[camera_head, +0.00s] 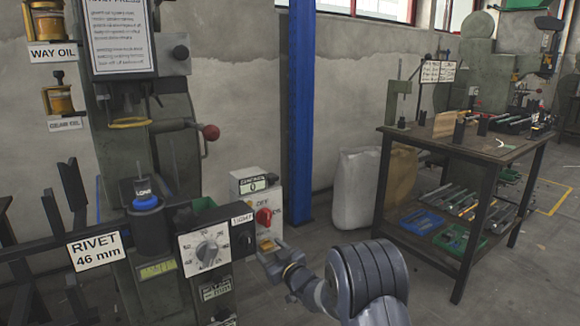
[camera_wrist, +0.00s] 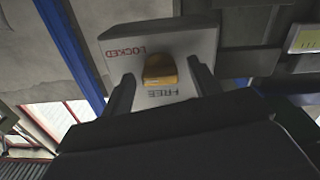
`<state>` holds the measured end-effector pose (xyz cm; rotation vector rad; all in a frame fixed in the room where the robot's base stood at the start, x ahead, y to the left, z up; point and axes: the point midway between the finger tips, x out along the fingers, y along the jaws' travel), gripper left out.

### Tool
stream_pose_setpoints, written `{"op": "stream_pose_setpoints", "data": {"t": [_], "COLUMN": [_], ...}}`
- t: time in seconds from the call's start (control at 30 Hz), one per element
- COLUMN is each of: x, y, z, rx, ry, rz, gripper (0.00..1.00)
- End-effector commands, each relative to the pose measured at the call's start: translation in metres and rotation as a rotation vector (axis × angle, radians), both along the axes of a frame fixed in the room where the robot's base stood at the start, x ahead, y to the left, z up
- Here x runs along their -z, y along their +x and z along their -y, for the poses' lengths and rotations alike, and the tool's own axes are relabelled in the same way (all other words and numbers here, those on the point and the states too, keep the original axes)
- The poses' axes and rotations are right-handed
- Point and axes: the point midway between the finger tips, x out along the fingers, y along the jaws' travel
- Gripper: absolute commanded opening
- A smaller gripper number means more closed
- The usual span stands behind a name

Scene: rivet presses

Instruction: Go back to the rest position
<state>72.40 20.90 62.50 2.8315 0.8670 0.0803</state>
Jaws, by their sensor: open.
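My gripper (camera_head: 274,257) is at the lower middle of the head view, in front of the small control box (camera_head: 277,193) on the press. In the wrist view my gripper (camera_wrist: 162,78) is open, one finger on each side of a yellow knob (camera_wrist: 160,70). Gaps show between the knob and both fingers. The knob sits on a grey plate (camera_wrist: 193,45) marked LOCKED and FREE, seen upside down. In the head view the yellow knob (camera_head: 267,245) shows just above my gripper.
The press (camera_head: 170,80) stands close at left, with a dial box (camera_head: 208,250), a red-knobbed lever (camera_head: 210,132) and a red switch (camera_head: 263,217). A blue post (camera_head: 301,110) rises behind. A workbench (camera_head: 470,150) with tools stands at right. Some floor between is clear.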

Motion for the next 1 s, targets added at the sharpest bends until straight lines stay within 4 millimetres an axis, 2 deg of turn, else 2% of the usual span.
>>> {"op": "stream_pose_setpoints", "data": {"t": [0.83, 1.0], "x": [0.001, -0.002], "y": [0.0, -0.025], "z": [0.0, 0.017], "rx": [0.0, 0.001], "ry": [-0.611, -0.603], "rz": [0.414, 0.406], "gripper": [0.58, 0.58]}}
